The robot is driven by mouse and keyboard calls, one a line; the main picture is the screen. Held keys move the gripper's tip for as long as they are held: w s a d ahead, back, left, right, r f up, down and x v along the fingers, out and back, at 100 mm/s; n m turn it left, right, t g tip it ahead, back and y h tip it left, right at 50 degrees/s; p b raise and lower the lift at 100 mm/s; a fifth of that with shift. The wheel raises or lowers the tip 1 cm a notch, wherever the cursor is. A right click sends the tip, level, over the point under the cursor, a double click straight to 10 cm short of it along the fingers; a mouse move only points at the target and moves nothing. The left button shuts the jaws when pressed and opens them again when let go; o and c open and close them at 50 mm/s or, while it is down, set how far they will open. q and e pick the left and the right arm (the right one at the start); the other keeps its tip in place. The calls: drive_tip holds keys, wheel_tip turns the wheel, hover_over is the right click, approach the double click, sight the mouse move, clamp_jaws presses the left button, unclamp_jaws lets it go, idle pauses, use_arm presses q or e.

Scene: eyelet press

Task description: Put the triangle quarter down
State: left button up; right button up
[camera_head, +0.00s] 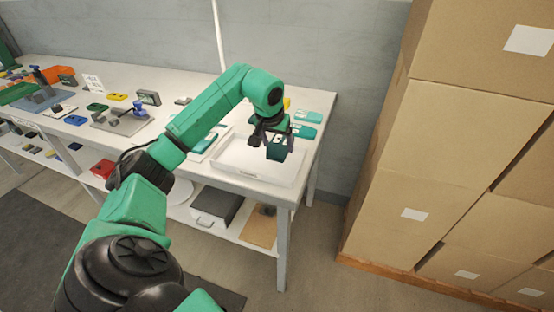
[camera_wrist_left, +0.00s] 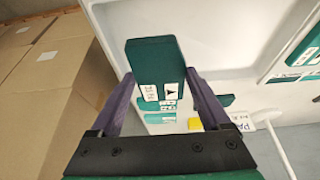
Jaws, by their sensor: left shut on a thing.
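The triangle quarter (camera_wrist_left: 153,57) is a dark green block with white labels, one bearing a black triangle. My left gripper (camera_wrist_left: 158,77) is shut on it, with a purple finger on each side. In the head view the block (camera_head: 277,153) hangs below my left gripper (camera_head: 270,138), over the right part of a white tray (camera_head: 248,175). The tray also shows behind the block in the left wrist view (camera_wrist_left: 215,30). I cannot tell how much gap there is between block and tray. My right gripper is not in view.
Teal blocks (camera_head: 308,117) lie behind the tray on the white table (camera_head: 170,110). Several coloured parts and small fixtures stand along the table to the left. Stacked cardboard boxes (camera_head: 430,140) stand right of the table, across a gap of floor.

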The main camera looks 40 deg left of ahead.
sight(277, 166)
use_arm(q)
wheel_tip(277, 166, down, 5)
drive_tip(key=shift+s+r, duration=0.1)
drive_tip(key=shift+r, duration=0.05)
drive_tip(key=shift+f, duration=0.5)
drive_tip(key=o, duration=1.2)
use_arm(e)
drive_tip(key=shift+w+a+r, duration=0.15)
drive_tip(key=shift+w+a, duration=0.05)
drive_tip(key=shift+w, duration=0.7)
use_arm(q)
drive_tip(key=v, duration=1.2)
drive_tip(key=shift+d, duration=0.1)
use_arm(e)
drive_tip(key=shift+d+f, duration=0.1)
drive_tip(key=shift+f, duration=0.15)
